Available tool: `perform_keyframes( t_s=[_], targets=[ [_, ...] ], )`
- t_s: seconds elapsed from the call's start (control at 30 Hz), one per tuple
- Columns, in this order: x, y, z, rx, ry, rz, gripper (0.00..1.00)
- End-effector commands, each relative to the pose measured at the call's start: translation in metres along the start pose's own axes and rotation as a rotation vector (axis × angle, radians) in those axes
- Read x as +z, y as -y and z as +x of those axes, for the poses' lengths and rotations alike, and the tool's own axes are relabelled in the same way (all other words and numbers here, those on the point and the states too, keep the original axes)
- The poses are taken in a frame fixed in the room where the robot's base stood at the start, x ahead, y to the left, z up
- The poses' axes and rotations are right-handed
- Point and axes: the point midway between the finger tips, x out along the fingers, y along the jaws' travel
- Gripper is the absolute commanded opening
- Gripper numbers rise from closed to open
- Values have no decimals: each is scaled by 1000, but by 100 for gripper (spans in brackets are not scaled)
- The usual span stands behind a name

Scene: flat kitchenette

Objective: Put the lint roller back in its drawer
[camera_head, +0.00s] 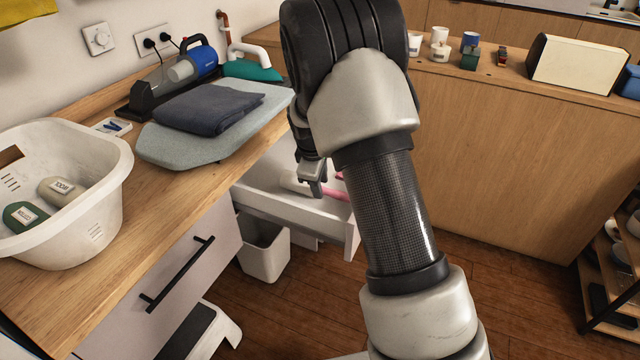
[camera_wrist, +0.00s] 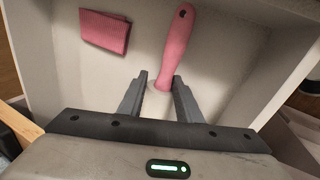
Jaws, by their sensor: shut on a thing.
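The lint roller has a pink handle (camera_wrist: 177,45) and a pale roller end, partly hidden by my gripper. My gripper (camera_wrist: 160,82) is shut on it where the handle meets the pale end. In the head view, my gripper (camera_head: 313,186) and the lint roller (camera_head: 335,194) are inside the outline of the open white drawer (camera_head: 290,207). The drawer's floor and walls (camera_wrist: 235,60) fill most of the wrist view. I cannot tell whether the roller touches the drawer floor.
A folded pink cloth (camera_wrist: 105,32) lies in the drawer left of the handle. A white bin (camera_head: 264,250) stands below the drawer. The counter holds a laundry basket (camera_head: 95,180) and an ironing board (camera_head: 185,148) with dark folded cloth (camera_head: 209,107).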

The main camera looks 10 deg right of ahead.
Motion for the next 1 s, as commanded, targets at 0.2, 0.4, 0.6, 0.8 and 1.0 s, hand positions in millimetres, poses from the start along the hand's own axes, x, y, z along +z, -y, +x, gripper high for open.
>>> perform_keyframes(
  t_s=[0.2, 0.4, 0.6, 0.8, 1.0],
  targets=[
    [0, 1, 3, 0, 0, 1, 38],
    [0, 1, 2, -1, 0, 1, 50],
    [0, 0, 0, 0, 0, 1, 50],
    [-1, -1, -27, 1, -2, 1, 50],
    [-1, -1, -72, 1, -3, 1, 50]
  ],
)
